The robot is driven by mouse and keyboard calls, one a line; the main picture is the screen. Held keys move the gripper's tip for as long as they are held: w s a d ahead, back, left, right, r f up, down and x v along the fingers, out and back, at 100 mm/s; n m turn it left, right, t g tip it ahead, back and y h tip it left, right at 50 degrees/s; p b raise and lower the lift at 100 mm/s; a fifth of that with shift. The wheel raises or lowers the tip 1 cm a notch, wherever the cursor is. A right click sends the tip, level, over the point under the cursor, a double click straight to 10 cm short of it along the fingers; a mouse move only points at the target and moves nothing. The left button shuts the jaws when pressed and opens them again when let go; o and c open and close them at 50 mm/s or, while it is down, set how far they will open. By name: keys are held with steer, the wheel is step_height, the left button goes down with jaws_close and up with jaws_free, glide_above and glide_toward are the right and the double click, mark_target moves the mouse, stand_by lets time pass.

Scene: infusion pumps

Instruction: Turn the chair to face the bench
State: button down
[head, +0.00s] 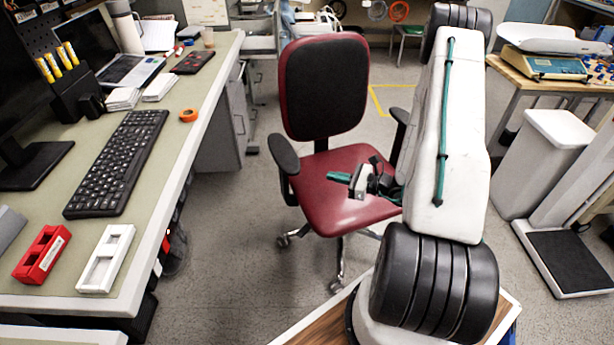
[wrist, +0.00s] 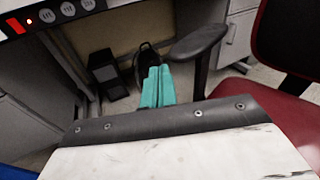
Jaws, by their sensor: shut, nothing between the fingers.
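The red chair with a black-and-red backrest (head: 323,88) stands in the middle of the head view. Its red seat (head: 340,185) is toward the camera and its backrest is at the far side. The left black armrest (head: 284,154) is clear; the right one is partly hidden behind my arm. The bench (head: 170,150) runs along the left, apart from the chair. My gripper (head: 338,177) has teal fingers, shut and empty, over the seat in the head view. In the wrist view the closed fingers (wrist: 158,88) point toward the bench's underside, with an armrest (wrist: 200,40) to their right.
The bench holds a keyboard (head: 117,162), a red holder (head: 42,255), a white holder (head: 106,259) and orange tape (head: 188,115). A white scale (head: 570,262) stands on the floor at right. Grey floor (head: 235,235) is open between bench and chair.

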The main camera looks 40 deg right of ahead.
step_height(320, 180, down, 5)
steer(key=s+d+m+t+h, duration=0.1)
steer(key=d+m+h, duration=0.1)
steer(key=m, duration=0.1)
steer(key=x, duration=1.3)
steer(key=shift+w+d+r, duration=0.15)
steer(key=shift+w, duration=0.1)
steer(key=shift+w, duration=0.15)
